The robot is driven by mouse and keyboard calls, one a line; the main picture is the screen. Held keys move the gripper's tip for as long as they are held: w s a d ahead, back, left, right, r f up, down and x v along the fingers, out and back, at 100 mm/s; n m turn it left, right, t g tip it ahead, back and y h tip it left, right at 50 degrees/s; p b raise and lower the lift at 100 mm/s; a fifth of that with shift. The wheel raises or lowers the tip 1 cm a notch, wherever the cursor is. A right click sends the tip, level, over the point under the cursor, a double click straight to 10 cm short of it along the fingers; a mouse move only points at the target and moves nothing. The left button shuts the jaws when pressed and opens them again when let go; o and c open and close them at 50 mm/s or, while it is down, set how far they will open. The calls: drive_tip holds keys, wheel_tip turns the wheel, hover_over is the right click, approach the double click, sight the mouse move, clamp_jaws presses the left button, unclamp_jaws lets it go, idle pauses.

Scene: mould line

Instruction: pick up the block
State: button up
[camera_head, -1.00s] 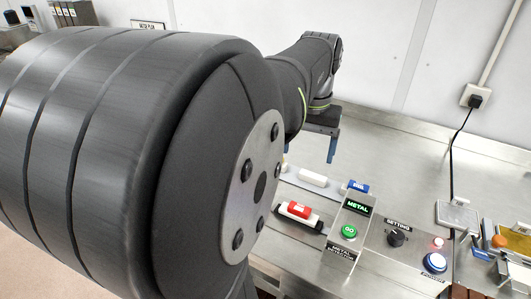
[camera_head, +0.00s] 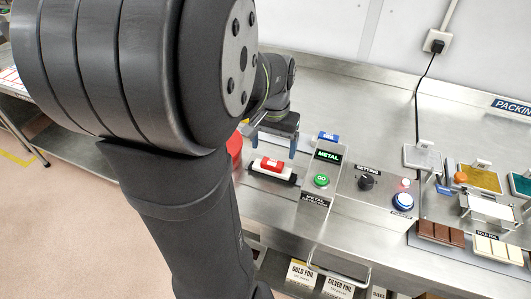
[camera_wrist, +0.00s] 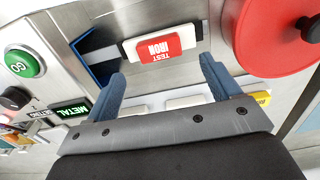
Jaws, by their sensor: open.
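A red-topped white block (camera_head: 271,165) marked TEST IRON lies on a dark strip on the steel bench, left of the METAL panel. In the wrist view the block (camera_wrist: 166,45) is beyond the fingertips, lettering upside down. A blue-topped block (camera_head: 328,137) lies behind the panel. My gripper (camera_head: 273,140) is open and empty, above and behind the red-topped block. In the wrist view the blue fingers of my gripper (camera_wrist: 163,70) are spread apart, with bench between them. The task does not say which block is meant.
A large red round part (camera_wrist: 265,40) stands close to the red-topped block. Brown (camera_head: 441,233) and cream (camera_head: 497,249) pieces lie at right.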

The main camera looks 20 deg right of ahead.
sight(273, 161)
wheel_tip(273, 161, down, 5)
drive_tip(key=shift+f, duration=0.1)
drive_tip(key=shift+c, duration=0.4)
drive_tip(key=c, duration=1.1)
drive_tip(key=shift+o, duration=0.2)
